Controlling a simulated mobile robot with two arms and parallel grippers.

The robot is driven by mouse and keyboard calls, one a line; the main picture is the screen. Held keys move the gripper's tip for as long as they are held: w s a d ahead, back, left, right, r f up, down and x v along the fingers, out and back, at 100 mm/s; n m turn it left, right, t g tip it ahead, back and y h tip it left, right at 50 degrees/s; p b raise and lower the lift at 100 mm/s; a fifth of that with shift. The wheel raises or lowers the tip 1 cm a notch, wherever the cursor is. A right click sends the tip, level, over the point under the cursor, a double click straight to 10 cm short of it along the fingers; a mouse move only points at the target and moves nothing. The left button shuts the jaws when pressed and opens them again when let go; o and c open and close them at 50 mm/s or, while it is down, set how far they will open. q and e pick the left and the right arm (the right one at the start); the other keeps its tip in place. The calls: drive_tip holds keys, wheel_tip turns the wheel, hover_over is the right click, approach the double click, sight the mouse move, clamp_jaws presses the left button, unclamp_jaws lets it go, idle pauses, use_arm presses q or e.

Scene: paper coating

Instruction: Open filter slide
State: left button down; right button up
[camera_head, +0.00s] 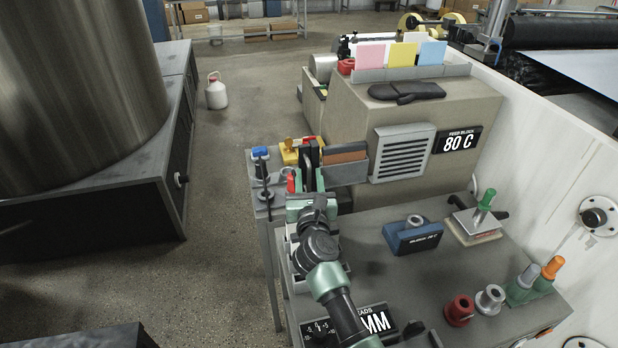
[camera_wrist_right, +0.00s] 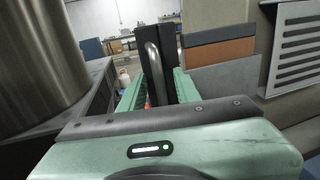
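My right gripper (camera_head: 310,168) reaches forward from below at the left end of the workbench. In the right wrist view its two green fingers (camera_wrist_right: 156,90) stand apart. A dark upright block with a curved grey metal handle (camera_wrist_right: 153,62) shows between and beyond them. I cannot tell whether the fingers touch it. In the head view dark upright parts (camera_head: 312,150) show at the fingertips, beside a yellow piece (camera_head: 290,152). No part is labelled as the filter slide, so I cannot tell for sure which it is. My left gripper is out of view.
A holder with brown and dark slabs (camera_head: 344,172) stands close right of my right gripper. Behind it is the beige feed block housing (camera_head: 360,115) with a vent grille (camera_head: 402,155). A blue block (camera_head: 412,236) sits on the bench. Open floor (camera_head: 225,250) lies left.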

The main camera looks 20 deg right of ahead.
drive_tip(key=shift+s, duration=0.1)
drive_tip(key=b+v, duration=0.1)
drive_tip(key=v, duration=0.6)
drive_tip(key=shift+s, duration=0.3)
drive_tip(key=shift+a, duration=0.15)
